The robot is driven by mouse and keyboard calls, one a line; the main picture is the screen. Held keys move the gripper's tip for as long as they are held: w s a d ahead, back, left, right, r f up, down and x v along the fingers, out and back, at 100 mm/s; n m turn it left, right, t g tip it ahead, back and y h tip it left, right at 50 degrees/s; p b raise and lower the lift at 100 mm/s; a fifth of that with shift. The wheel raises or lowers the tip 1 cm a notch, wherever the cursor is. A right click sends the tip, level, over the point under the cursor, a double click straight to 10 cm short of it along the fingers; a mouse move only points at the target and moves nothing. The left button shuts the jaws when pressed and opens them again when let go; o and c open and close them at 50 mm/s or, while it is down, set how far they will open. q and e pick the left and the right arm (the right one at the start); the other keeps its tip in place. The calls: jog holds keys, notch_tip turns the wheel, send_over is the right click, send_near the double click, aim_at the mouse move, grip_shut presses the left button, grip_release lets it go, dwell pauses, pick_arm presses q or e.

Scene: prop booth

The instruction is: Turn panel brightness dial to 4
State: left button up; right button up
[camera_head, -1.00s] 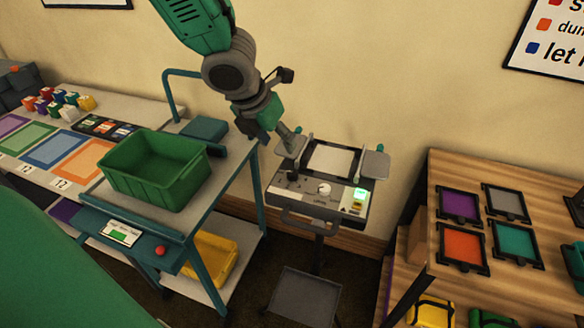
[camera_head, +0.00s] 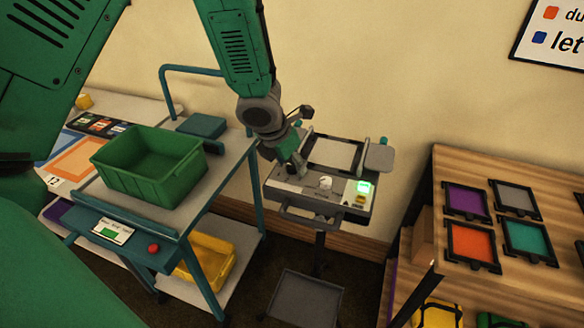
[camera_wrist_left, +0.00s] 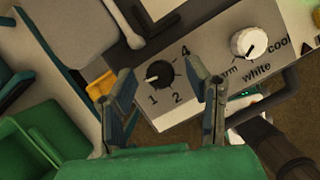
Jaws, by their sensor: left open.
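The grey panel (camera_head: 275,187) stands on a post in the middle of the head view. The black brightness dial (camera_wrist_left: 160,74) shows in the left wrist view, with 1, 2 and 4 printed around it. Its pale pointer mark seems to face lower left, nearest the 1. My left gripper (camera_head: 295,171) is over the panel's left part and hides the black dial in the head view. In the left wrist view the left gripper (camera_wrist_left: 160,68) is open, its fingers on either side of the dial. No contact is visible. My right gripper is not in view.
A white knob (camera_wrist_left: 248,43), marked warm, cool and white, sits right of the black dial. A lit green display (camera_head: 364,187) is at the panel's right. A green bin (camera_head: 150,185) stands on the cart to the left. A wooden shelf (camera_head: 450,165) stands to the right.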

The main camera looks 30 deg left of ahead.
pick_arm(q)
jog(key=shift+w+f, duration=0.1)
jog(key=shift+f, duration=0.15)
grip_shut()
